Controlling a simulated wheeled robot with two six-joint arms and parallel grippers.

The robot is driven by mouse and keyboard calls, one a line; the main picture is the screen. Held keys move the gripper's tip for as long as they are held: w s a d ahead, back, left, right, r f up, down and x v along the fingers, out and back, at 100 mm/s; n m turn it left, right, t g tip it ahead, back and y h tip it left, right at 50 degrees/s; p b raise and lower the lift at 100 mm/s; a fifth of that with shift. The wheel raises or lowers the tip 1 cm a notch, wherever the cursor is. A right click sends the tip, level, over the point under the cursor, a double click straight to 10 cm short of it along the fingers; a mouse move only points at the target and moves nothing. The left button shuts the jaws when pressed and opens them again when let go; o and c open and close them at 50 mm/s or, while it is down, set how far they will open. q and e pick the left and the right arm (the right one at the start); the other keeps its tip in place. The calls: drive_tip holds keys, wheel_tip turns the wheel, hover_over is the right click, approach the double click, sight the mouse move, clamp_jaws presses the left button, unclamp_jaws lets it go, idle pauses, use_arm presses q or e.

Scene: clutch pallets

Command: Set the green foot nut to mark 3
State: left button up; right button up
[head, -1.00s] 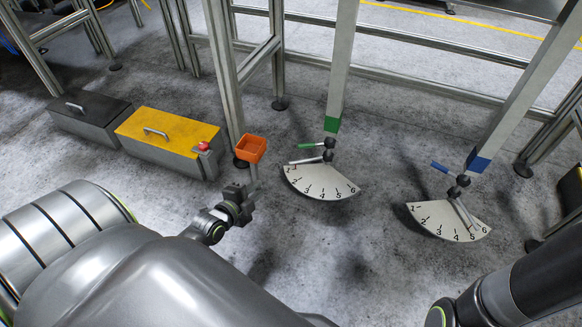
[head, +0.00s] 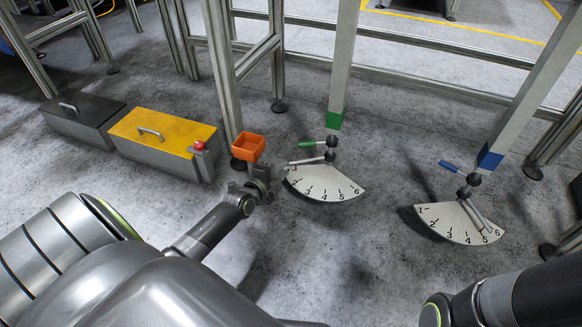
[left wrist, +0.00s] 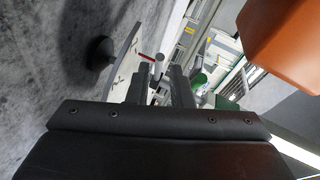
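The green foot nut (head: 331,156) is a dark knob below the green-ended leg (head: 334,121). A green handle (head: 307,143) sticks out to its left. Its grey pointer bar (head: 303,161) also points left, at the mark 1 end of the white fan-shaped dial (head: 325,185). My left gripper (head: 264,187) is just left of this dial, apart from the bar. In the left wrist view its two dark fingers (left wrist: 161,88) stand apart, with a pale rod and red tip (left wrist: 147,57) showing beyond them. My right gripper is out of view.
An orange bin (head: 248,147) on a post stands close behind my left gripper and looms in the left wrist view (left wrist: 285,45). A blue-ended leg (head: 490,158) with its own dial (head: 450,222) is at right. Yellow (head: 165,138) and black (head: 85,120) boxes lie left.

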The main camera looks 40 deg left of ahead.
sight(290, 164)
use_arm(q)
drive_tip(key=b+x, duration=0.2)
drive_tip(key=x, duration=0.3)
drive_tip(key=shift+w+f, duration=0.15)
drive_tip(key=shift+w, duration=0.2)
drive_tip(key=shift+c, duration=0.3)
clamp_jaws()
